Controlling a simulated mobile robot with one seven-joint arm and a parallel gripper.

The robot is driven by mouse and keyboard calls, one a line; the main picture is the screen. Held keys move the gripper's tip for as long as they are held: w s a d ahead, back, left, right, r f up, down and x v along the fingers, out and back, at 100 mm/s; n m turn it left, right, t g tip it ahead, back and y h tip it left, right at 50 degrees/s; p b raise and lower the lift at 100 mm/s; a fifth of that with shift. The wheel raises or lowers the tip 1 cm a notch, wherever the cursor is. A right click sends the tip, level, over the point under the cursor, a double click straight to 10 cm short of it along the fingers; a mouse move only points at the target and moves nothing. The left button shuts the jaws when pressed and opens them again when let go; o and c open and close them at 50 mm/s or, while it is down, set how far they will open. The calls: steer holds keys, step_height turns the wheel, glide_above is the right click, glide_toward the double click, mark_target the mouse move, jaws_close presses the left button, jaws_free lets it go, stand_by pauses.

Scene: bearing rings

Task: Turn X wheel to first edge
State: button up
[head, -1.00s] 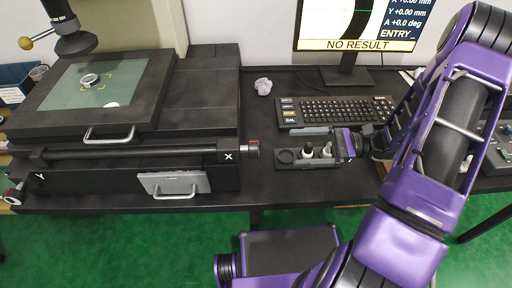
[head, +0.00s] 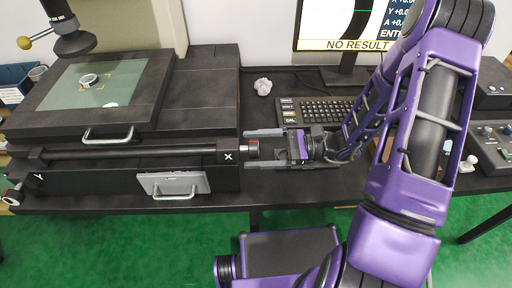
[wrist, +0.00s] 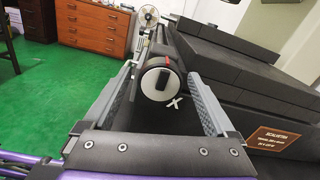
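The X wheel (head: 252,149) is a small dark knob with a silver face and a red band, at the right end of the stage's front bar beside the white X mark. In the wrist view the X wheel (wrist: 161,82) faces me between my two fingers. My gripper (head: 266,147) is open, its fingers on either side of the wheel. In the wrist view my gripper (wrist: 163,90) shows a gap between each finger and the wheel. A bearing ring (head: 90,80) lies on the glass stage (head: 65,90). The monitor (head: 345,25) reads "NO RESULT".
The keyboard (head: 320,110) is behind my gripper. A small tray (head: 322,162) lies under my gripper and wrist. A crumpled paper ball (head: 263,86) is behind the wheel. The Y wheel (head: 12,196) is at the far left. A control box (head: 490,150) stands at the right.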

steer(key=c, duration=1.3)
steer(key=shift+n, duration=0.3)
steer(key=n+b, duration=0.1)
steer(key=n, duration=0.2)
steer(key=shift+f, duration=0.1)
steer(key=shift+n+b, duration=0.55)
steer(key=shift+n, duration=0.45)
steer(key=o, duration=1.4)
steer(key=shift+c, duration=0.2)
steer(key=shift+w+d, duration=0.1)
